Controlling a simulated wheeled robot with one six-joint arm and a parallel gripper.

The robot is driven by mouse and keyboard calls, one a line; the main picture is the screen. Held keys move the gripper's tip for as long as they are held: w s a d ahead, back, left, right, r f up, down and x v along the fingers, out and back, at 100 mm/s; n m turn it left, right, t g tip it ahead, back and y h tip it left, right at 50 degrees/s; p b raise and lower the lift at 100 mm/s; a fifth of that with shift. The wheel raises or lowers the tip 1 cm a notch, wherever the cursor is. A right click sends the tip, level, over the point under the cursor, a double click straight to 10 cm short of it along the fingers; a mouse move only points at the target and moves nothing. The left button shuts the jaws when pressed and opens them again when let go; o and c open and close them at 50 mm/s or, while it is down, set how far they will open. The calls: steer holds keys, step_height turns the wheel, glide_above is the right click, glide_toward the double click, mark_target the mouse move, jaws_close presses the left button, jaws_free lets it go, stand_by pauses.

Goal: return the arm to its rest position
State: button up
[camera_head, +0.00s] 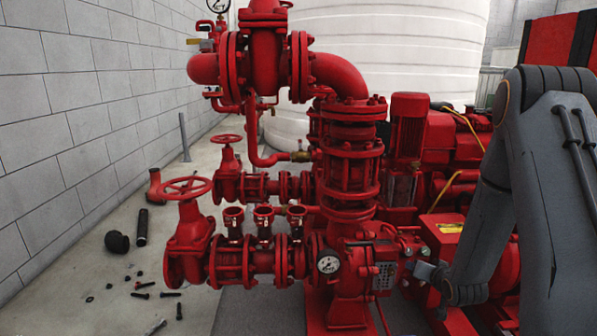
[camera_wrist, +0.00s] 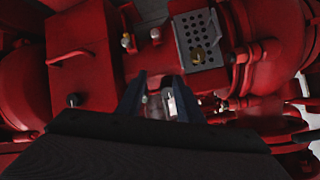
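My arm (camera_head: 545,160) comes in from the right of the head view and bends down beside the red pump. My gripper (camera_head: 428,272) is low by the pump's right side, close to its casing and small fittings. In the wrist view my gripper (camera_wrist: 160,85) has two dark fingers standing apart, pointing at the red machinery. A small silvery fitting (camera_wrist: 170,102) shows between or behind the fingers; I cannot tell whether they touch it. I see nothing clearly held.
The red pump casing (camera_head: 350,285) and a perforated grey plate (camera_wrist: 197,42) are close to the gripper. A valve with a handwheel (camera_head: 186,188) stands left. Loose bolts (camera_head: 145,285) lie on the floor. A white tank (camera_head: 400,45) stands behind.

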steer(key=s+a+r+n+g, duration=0.25)
steer(key=s+a+r, duration=0.3)
steer(key=s, duration=0.35)
steer(key=s+a+r+n+g, duration=0.1)
steer(key=s+a+r+g, duration=0.4)
steer(key=s, duration=0.4)
steer(key=s+a+r+n+g, duration=0.1)
steer(key=s+a+r+g, duration=0.1)
steer(key=s+a+r, duration=0.45)
steer(key=s+a+f+n+g, duration=0.1)
steer(key=s+a+n, duration=0.3)
steer(key=s+a, duration=0.55)
steer(key=s+a+n+g, duration=0.1)
steer(key=s+a+n, duration=0.2)
steer(key=s+a, duration=0.65)
steer(key=w+d+r+m+p, duration=0.1)
steer(key=d+r+m+p, duration=0.2)
steer(key=d+r+p, duration=0.6)
steer(key=w+d+r+m+p, duration=0.1)
steer(key=d+r+m+p, duration=0.3)
steer(key=r+p, duration=1.3)
steer(key=d+p, duration=0.1)
steer(key=d, duration=0.3)
steer(key=shift+w+d, duration=0.15)
steer(key=shift+d, duration=0.25)
